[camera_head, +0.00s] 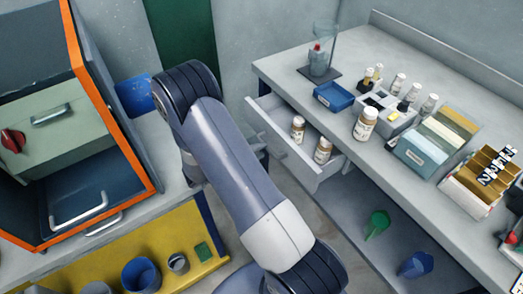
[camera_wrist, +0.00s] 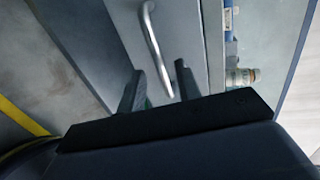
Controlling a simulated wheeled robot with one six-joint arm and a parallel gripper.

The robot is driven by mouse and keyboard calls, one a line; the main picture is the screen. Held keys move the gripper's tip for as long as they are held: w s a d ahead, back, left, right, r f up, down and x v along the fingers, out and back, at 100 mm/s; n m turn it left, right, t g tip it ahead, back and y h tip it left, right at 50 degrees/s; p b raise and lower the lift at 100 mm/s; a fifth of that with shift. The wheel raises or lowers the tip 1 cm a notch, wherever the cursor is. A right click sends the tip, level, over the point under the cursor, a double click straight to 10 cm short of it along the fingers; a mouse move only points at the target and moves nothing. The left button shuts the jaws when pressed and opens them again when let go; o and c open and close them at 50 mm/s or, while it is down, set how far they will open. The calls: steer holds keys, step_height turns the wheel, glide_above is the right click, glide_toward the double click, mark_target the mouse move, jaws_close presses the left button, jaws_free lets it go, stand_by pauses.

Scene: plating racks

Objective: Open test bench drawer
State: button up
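The test bench drawer (camera_head: 318,174) is pulled out part way from under the pale bench top. Two small brown-and-white bottles (camera_head: 298,128) (camera_head: 322,151) stand inside it. In the wrist view, the drawer front (camera_wrist: 188,28) carries a silver bar handle (camera_wrist: 153,40). My gripper (camera_wrist: 159,70) is open, its two dark fingers apart on either side of the handle's lower end. I cannot tell whether either finger touches the handle.
The bench top (camera_head: 300,62) holds a blue tray (camera_head: 336,97), a larger bottle (camera_head: 365,124), a vial rack (camera_head: 388,112) and file boxes (camera_head: 428,146). Green (camera_head: 376,224) and blue (camera_head: 415,264) scoops lie on the lower shelf. An orange-edged cabinet (camera_head: 110,112) stands left.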

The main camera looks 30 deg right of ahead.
steer(key=v, duration=0.5)
steer(key=shift+a+r, duration=0.1)
steer(key=shift+a, duration=0.3)
